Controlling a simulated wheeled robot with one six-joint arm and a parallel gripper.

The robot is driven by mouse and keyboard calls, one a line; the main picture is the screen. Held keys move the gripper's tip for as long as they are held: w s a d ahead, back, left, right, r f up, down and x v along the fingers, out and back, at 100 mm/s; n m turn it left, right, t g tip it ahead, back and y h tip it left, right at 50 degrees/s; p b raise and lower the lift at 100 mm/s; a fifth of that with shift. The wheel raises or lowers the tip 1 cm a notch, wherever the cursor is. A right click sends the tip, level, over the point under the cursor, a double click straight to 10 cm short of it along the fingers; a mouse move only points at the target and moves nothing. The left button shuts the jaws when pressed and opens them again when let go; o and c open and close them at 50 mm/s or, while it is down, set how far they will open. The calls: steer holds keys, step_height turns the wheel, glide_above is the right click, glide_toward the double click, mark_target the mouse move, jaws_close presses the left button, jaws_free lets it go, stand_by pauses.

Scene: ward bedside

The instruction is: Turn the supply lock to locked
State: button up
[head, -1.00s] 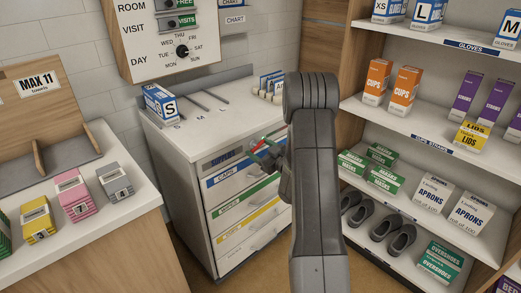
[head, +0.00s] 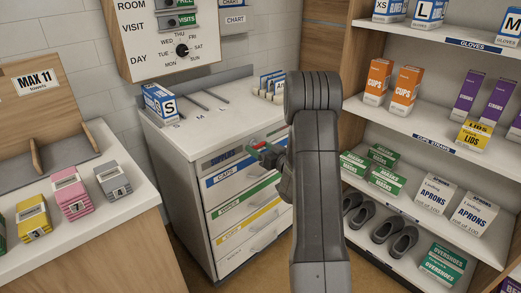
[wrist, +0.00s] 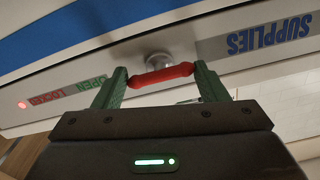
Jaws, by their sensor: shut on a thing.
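The supply lock is a red bar handle (wrist: 162,75) on a round silver knob (wrist: 158,59), on the front of the supplies drawer. In the wrist view my gripper (wrist: 160,82) has its two green fingers at the ends of the red handle, shut on it. OPEN (wrist: 88,85) and LOCKED (wrist: 46,96) labels sit left of the knob, upside down. A small red light (wrist: 21,104) glows beyond LOCKED. In the head view my gripper (head: 264,152) is at the top drawer, and part of the red handle shows between its fingers.
The white cabinet (head: 205,130) has several labelled drawers below the lock. A blue glove box (head: 160,103) stands on its top. Open shelves (head: 400,120) with supplies rise close to the right of my arm. A counter with small boxes is at the left.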

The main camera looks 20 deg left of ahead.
steer(key=o, duration=0.7)
steer(key=shift+d, duration=0.1)
steer(key=b+v, duration=0.1)
steer(key=v, duration=1.2)
steer(key=shift+s+d, duration=0.2)
steer(key=shift+d, duration=0.1)
steer(key=p+x, duration=0.1)
steer(key=x, duration=1.3)
